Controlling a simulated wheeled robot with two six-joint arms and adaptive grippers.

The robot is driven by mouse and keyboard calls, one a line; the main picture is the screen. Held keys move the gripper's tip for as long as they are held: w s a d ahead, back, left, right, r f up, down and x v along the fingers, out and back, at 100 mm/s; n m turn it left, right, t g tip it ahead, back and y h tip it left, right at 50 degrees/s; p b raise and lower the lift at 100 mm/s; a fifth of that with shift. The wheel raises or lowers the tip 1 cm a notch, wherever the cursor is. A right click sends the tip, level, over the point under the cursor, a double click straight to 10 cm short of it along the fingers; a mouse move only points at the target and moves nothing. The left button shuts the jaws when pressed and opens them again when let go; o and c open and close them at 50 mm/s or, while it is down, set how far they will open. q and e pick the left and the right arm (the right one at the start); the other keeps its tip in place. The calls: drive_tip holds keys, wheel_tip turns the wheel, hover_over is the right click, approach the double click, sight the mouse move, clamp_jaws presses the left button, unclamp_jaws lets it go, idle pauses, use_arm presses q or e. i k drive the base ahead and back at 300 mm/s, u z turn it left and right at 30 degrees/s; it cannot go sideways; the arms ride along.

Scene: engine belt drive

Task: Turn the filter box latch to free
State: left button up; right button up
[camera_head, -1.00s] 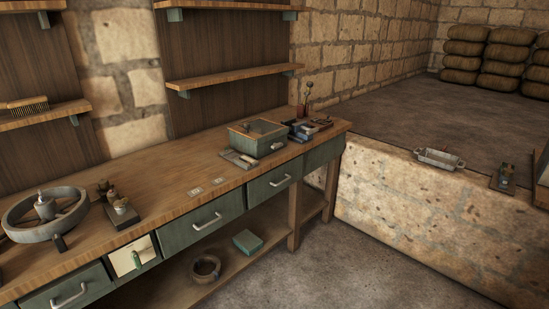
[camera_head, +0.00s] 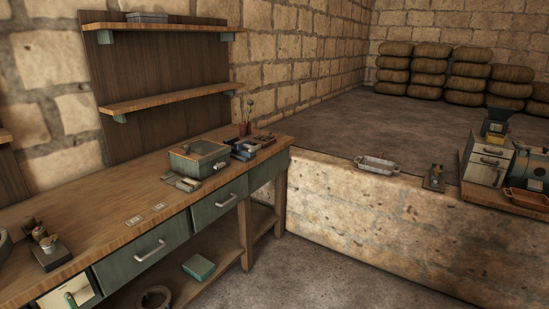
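No part that I can surely name as the filter box latch can be made out at this size. A pale grey box (camera_head: 488,160) with dark handle-like marks on its front stands at the right edge, next to a blue rounded machine body (camera_head: 529,171). A green box with a wooden-rimmed lid (camera_head: 198,158) sits on the workbench and has a small light fitting on its front. Neither of my grippers is in view.
The wooden workbench (camera_head: 105,207) with green drawers runs along the left wall. A metal tray (camera_head: 377,163) and a small dark device (camera_head: 434,177) sit on the stone ledge (camera_head: 360,205). An orange tray (camera_head: 527,199) lies at far right. Stacked sacks (camera_head: 466,77) stand behind. The floor in front is clear.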

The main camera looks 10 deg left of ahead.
sight(218, 166)
drive_tip(key=z, duration=0.6)
drive_tip(key=i, duration=1.4)
drive_tip(key=z, duration=0.3)
drive_tip(key=i, duration=1.25)
drive_tip(key=u, duration=0.9)
drive_tip(key=i, duration=0.85)
drive_tip(key=u, duration=0.85)
